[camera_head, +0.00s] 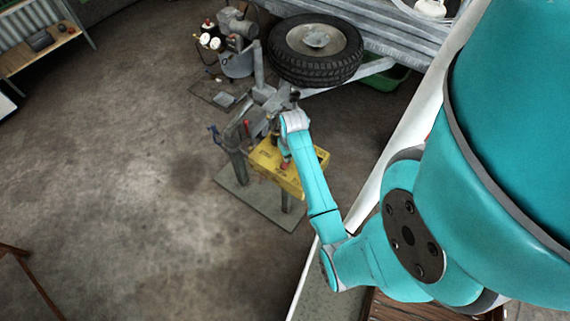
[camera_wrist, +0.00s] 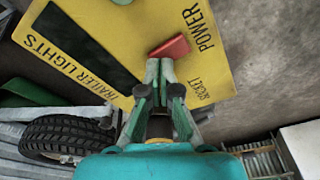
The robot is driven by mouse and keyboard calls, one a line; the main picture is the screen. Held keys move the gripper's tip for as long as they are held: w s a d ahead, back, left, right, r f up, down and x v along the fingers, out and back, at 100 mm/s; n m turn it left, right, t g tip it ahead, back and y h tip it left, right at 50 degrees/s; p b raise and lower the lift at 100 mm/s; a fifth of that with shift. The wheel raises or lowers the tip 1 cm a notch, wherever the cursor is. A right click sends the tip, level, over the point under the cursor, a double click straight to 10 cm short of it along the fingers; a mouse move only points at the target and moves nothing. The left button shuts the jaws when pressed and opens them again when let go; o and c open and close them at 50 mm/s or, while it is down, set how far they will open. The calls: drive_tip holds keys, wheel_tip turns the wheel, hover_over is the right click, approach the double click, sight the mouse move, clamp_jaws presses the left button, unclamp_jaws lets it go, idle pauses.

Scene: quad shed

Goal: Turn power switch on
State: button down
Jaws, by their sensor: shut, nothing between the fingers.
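The yellow panel (camera_wrist: 125,30) fills the upper part of the wrist view and carries the words "POWER", "TRAILER LIGHTS" and "SOCKET". A red switch (camera_wrist: 170,47) sits beside the word "POWER" and looks tilted. My gripper (camera_wrist: 160,66) is shut and empty, with its fingertips just below the red switch in the picture. I cannot tell whether they touch it. In the head view the yellow box (camera_head: 310,158) stands on a metal stand, with my arm reaching over it. My fingers are small and partly hidden there.
A tyre (camera_head: 316,50) lies on a grey metal frame behind the stand and also shows in the wrist view (camera_wrist: 66,135). A grey machine (camera_head: 240,62) stands at the back. A wooden bench (camera_head: 40,50) is at upper left.

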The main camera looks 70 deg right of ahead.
drive_tip(key=shift+f, duration=0.5)
idle(0.3)
drive_tip(key=shift+r, duration=3.5)
drive_tip(key=a+f+n+t+h, duration=0.15)
drive_tip(key=a+f, duration=0.35)
drive_tip(key=a, duration=0.7)
drive_tip(key=s+a+r+n+t, duration=0.1)
drive_tip(key=s+a+n+t, duration=0.25)
drive_tip(key=a, duration=0.85)
drive_tip(key=s+a+r+n+t+y, duration=0.1)
drive_tip(key=s+a+r+t, duration=0.3)
drive_tip(key=r, duration=0.7)
drive_tip(key=s+a+r+n+t+y, duration=0.1)
drive_tip(key=s+a+r+t, duration=0.3)
drive_tip(key=s+a+r, duration=0.4)
wheel_tip(320, 180, up, 3)
drive_tip(key=shift+s+a+f+n+t+y, duration=0.1)
drive_tip(key=shift+s+a+n+t+y, duration=0.2)
drive_tip(key=shift+s+n, duration=0.55)
